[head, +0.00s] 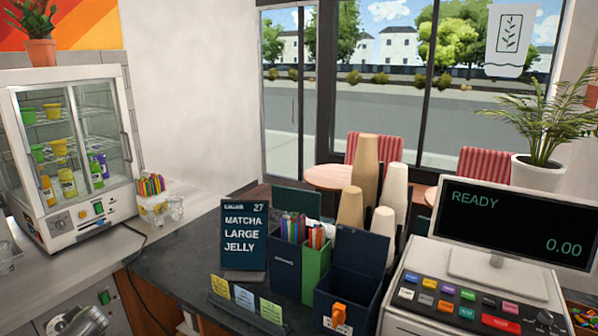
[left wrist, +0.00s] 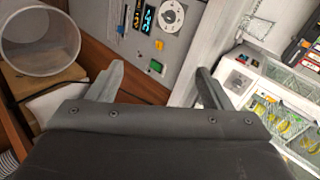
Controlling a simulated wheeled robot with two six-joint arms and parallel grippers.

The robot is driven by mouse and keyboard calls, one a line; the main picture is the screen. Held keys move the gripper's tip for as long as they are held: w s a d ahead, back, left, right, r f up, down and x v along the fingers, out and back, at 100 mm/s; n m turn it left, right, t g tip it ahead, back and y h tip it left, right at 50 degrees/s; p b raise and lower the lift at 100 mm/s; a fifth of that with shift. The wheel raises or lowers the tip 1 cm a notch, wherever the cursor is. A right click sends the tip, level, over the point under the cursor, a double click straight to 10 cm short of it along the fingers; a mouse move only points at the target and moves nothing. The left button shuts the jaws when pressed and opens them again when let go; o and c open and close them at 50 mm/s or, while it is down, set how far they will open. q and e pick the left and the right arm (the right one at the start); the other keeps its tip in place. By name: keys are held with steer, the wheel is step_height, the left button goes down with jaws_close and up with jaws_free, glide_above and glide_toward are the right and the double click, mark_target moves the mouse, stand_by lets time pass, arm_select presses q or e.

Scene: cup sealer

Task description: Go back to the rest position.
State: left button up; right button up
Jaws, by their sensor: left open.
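My left gripper (left wrist: 160,72) shows in the left wrist view with its two grey fingers spread wide apart and nothing between them. Beyond the fingers is a grey control panel (left wrist: 150,38) with a dial, small displays and a green button. A clear empty cup (left wrist: 40,42) lies to the left of the fingers, apart from them, with its round opening facing the camera. In the head view I cannot clearly make out either gripper. My right gripper is in neither view.
The head view shows a glass display cabinet (head: 128,140), a menu sign (head: 244,232) reading MATCHA LARGE JELLY, a straw holder (head: 287,262), stacked cups (head: 364,170) and a cash register (head: 470,300). The dark counter (head: 180,262) left of the sign is mostly clear.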

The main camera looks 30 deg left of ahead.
arm_select(q)
steer(key=s+f+m+t, duration=0.1)
steer(key=s+f+m, duration=0.15)
steer(key=s, duration=0.65)
steer(key=s+f+m, duration=0.2)
steer(key=s+f, duration=0.1)
steer(key=s, duration=0.7)
steer(key=s+d+f+n+h, duration=0.1)
steer(key=s+d+f+h, duration=0.1)
steer(key=d+f, duration=0.85)
steer(key=s+d+f+n+h, duration=0.1)
steer(key=s+d+f+h, duration=0.15)
steer(key=d+f, duration=0.85)
steer(key=d+f+n+h, duration=0.15)
steer(key=d+f, duration=0.35)
steer(key=d, duration=1.2)
steer(key=d+f+h, duration=0.3)
steer(key=d+f, duration=0.2)
steer(key=d, duration=1.1)
step_height(320, 180, down, 14)
steer(key=d+b, duration=0.1)
steer(key=b, duration=1.3)
steer(key=shift+d+g+b, duration=0.3)
steer(key=shift+d, duration=0.05)
